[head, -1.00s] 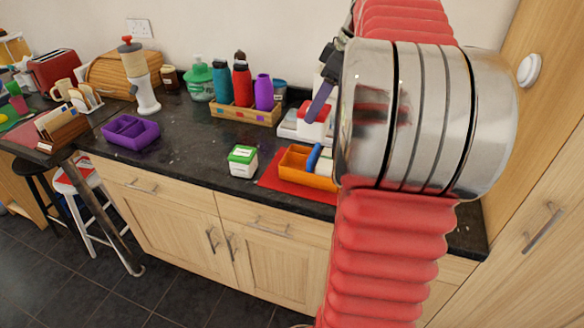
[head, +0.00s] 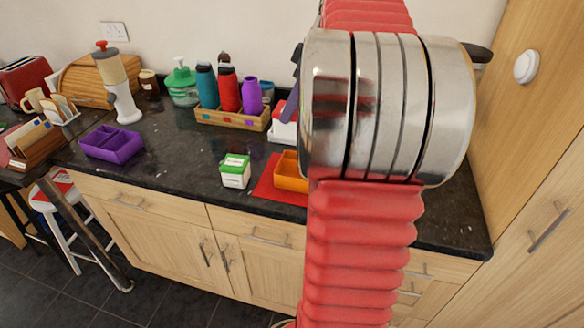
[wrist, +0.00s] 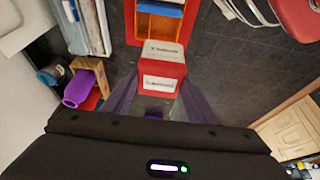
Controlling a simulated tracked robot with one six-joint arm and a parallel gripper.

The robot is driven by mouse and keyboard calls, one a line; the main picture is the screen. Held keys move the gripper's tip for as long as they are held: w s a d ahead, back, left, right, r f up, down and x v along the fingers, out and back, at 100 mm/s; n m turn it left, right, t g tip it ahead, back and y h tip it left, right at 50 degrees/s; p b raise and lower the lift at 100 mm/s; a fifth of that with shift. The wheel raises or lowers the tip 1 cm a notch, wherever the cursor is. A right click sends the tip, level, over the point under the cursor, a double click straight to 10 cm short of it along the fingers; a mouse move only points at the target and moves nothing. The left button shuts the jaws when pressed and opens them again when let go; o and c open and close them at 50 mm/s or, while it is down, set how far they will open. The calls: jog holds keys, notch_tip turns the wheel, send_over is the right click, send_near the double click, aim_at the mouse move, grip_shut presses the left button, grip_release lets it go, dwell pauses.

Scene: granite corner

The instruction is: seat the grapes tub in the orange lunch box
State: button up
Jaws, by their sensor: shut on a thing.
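My gripper (wrist: 157,84) is shut on a tub with red and white faces (wrist: 162,68), its small print too small to read. In the head view my arm hides most of the gripper and tub. The orange lunch box (head: 288,172) is on a red mat, its right part hidden behind my arm. In the wrist view the lunch box (wrist: 132,22) lies just beyond the held tub, with a blue piece inside. A white tub with a green lid (head: 235,171) stands on the counter left of the mat. I cannot tell from the labels which tub holds grapes.
A purple divided box (head: 112,144) stands further left on the dark counter. A wooden crate (head: 232,118) with several bottles is at the back. A white item (head: 281,131) lies behind the lunch box. The counter between purple box and green-lidded tub is clear.

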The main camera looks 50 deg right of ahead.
notch_tip(320, 180, down, 12)
dwell(0.4)
jog(key=shift+f, duration=0.15)
jog(key=shift+f, duration=2.15)
jog(key=shift+f, duration=0.1)
jog(key=o, duration=1.4)
jog(key=shift+o, duration=0.2)
jog(key=v, duration=1.2)
